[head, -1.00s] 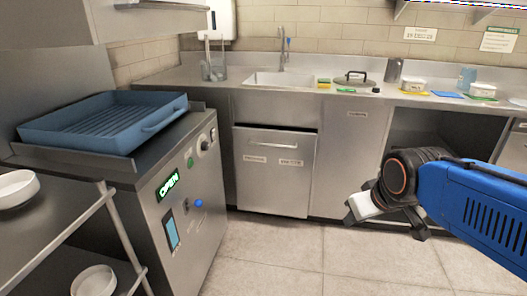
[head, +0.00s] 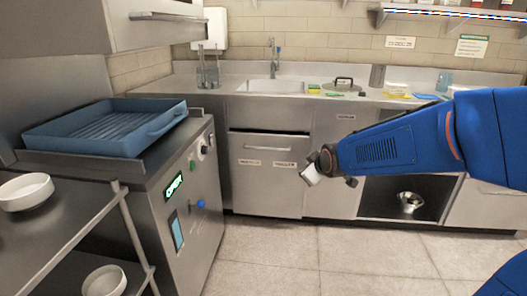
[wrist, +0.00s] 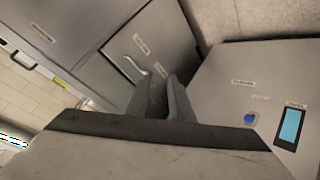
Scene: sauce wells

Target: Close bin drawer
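The bin drawer (head: 267,185) is the steel front with a bar handle (head: 263,148) and two small labels, under the sink. A dark gap shows above its top edge, and its face seems to stand a little out from the counter. My gripper (head: 328,180) is in front of the counter, just right of the drawer front in the head view, and holds nothing. In the wrist view my gripper's two dark fingers (wrist: 165,95) show a narrow gap between them. The drawer front (wrist: 130,45) lies beyond them; contact cannot be made out.
The steel machine (head: 180,215) with a lit sign and blue knob stands left, a blue tray (head: 100,128) on top. A shelf cart (head: 90,225) is at near left. An open bay (head: 385,195) with a metal bowl (head: 409,202) is right. The floor (head: 290,255) is clear.

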